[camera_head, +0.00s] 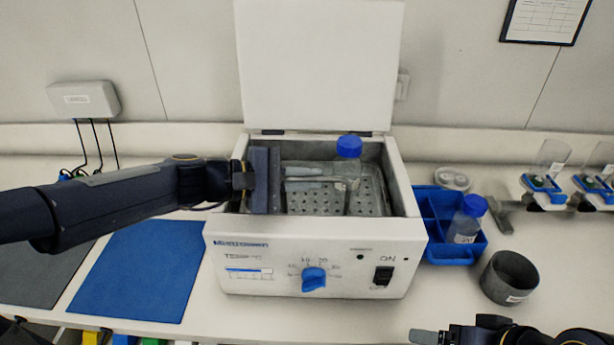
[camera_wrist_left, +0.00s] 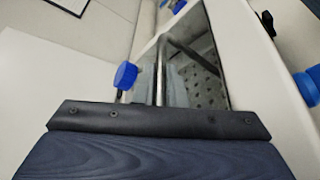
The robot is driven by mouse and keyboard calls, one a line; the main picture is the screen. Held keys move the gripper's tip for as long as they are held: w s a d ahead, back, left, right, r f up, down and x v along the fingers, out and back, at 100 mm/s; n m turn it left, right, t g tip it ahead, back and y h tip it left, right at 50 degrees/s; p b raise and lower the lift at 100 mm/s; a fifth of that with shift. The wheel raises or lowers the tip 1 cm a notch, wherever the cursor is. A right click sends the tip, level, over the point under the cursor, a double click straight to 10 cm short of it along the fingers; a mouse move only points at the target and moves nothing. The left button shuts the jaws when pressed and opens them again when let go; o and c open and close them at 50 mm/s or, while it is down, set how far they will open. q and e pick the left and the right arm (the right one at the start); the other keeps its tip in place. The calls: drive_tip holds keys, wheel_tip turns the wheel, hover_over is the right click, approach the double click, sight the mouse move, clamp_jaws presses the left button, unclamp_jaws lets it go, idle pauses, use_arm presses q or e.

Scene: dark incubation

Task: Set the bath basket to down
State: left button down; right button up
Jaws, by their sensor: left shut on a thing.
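The bath (camera_head: 315,258) is a white box with its lid (camera_head: 318,65) standing open. The perforated metal basket (camera_head: 312,203) is inside the bath walls; its exact height is hard to tell. My left gripper (camera_head: 318,178) reaches in over the bath from the left. In the left wrist view a thin metal rod (camera_wrist_left: 159,78), which looks like the basket's handle, runs between the fingers, and the gripper is shut on it. A clear bottle with a blue cap (camera_head: 349,146) stands upright in the bath beside the fingertips. My right gripper (camera_head: 418,337) shows only partly at the bottom edge.
A blue divided caddy (camera_head: 450,258) holding a blue-capped bottle (camera_head: 468,220) stands right of the bath. A dark grey pot (camera_head: 509,278) is in front of it. A blue mat (camera_head: 138,270) lies at left. The bath front has a blue knob (camera_head: 314,279) and a black switch (camera_head: 383,276).

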use_arm(q)
drive_tip(key=shift+r, duration=0.25)
drive_tip(key=c, duration=1.5)
unclamp_jaws()
drive_tip(key=shift+a, duration=0.1)
drive_tip(key=b+v, duration=0.1)
drive_tip(key=v, duration=0.6)
drive_tip(key=shift+s+a+r, duration=0.1)
drive_tip(key=shift+s+a, duration=0.05)
drive_tip(key=shift+a, duration=0.15)
